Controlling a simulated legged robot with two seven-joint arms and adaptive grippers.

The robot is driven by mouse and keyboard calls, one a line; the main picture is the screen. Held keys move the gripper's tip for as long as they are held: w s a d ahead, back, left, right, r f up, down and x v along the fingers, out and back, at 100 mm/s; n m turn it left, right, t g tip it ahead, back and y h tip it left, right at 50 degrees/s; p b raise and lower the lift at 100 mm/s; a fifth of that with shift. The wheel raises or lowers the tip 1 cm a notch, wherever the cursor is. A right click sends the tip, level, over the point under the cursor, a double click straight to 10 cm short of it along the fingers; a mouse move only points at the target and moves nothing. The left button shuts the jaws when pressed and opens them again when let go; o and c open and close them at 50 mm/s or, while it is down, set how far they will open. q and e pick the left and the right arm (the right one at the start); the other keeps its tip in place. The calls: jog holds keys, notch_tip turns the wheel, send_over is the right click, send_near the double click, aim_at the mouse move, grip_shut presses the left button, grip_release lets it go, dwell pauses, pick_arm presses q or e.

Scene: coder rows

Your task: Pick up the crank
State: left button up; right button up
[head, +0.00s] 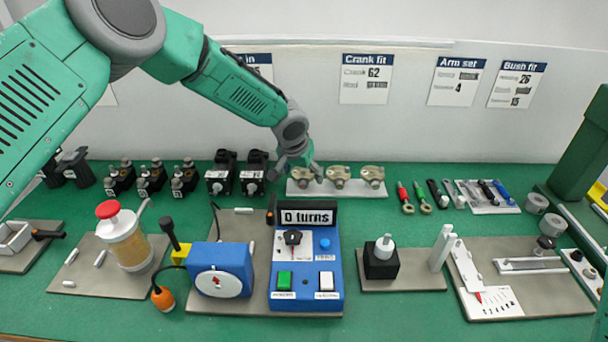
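Several tan metal parts with round hubs stand in a row on a pale strip (325,191) at the back of the bench, below the "Crank fit" sign; they look like the cranks. The middle one (338,177) and the right one (373,176) are free and clear. My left gripper (300,170) points down at the leftmost one (315,172) and partly hides it. Whether the fingers touch it, and how far they are open, cannot be told. My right gripper is not in view.
Black motor-like units (221,178) stand left of the strip. In front stands a blue counter box (306,260) reading "0 turns". A signed wall (420,120) closes the back. Green bench shows between the rows.

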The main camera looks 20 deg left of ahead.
pick_arm(q)
jog(key=c, duration=0.8)
jog(key=shift+c, duration=0.2)
